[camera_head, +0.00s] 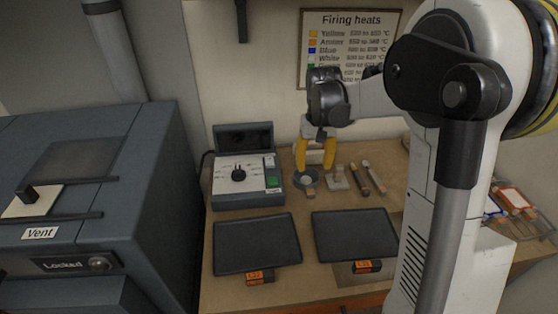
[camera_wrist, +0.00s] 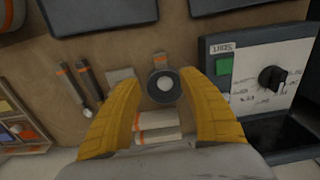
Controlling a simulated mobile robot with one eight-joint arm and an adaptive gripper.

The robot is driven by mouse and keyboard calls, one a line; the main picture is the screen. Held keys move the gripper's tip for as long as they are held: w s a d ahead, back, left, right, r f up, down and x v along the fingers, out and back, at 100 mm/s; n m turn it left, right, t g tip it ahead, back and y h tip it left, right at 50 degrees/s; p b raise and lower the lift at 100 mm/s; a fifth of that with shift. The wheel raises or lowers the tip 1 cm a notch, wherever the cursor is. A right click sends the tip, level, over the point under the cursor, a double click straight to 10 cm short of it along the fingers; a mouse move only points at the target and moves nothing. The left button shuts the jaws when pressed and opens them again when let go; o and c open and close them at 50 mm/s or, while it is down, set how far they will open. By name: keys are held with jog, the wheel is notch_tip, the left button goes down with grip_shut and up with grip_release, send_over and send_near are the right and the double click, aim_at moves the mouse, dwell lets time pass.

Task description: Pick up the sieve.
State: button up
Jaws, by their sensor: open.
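The sieve (camera_head: 305,181) appears to be the small round piece with a dark rim and pale centre, lying on the wooden bench. In the wrist view the sieve (camera_wrist: 163,86) shows between and just beyond my fingertips, with a short orange-banded handle pointing up in the picture. My gripper (camera_head: 315,162) points down above the bench behind the sieve, its yellow fingers spread apart. In the wrist view my gripper (camera_wrist: 160,88) is open and empty. I cannot tell how high the fingertips are above the bench.
Two brush-like tools (camera_head: 373,178) and a small pale block (camera_head: 336,177) lie right of the sieve. A control box (camera_head: 245,183) stands to the left. Two dark trays (camera_head: 257,243) (camera_head: 354,235) lie in front. The grey kiln (camera_head: 150,200) is far left.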

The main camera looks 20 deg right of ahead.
aim_at(310, 188)
jog(key=shift+w+f, duration=0.45)
jog(key=shift+f, duration=0.3)
notch_tip(310, 188, down, 5)
jog(key=shift+s+d+r+b, duration=0.1)
jog(key=shift+s+d+b, duration=0.05)
jog(key=shift+b, duration=0.85)
notch_tip(310, 188, down, 5)
jog(key=shift+f+b, duration=0.1)
jog(key=shift+b, duration=1.1)
grip_shut()
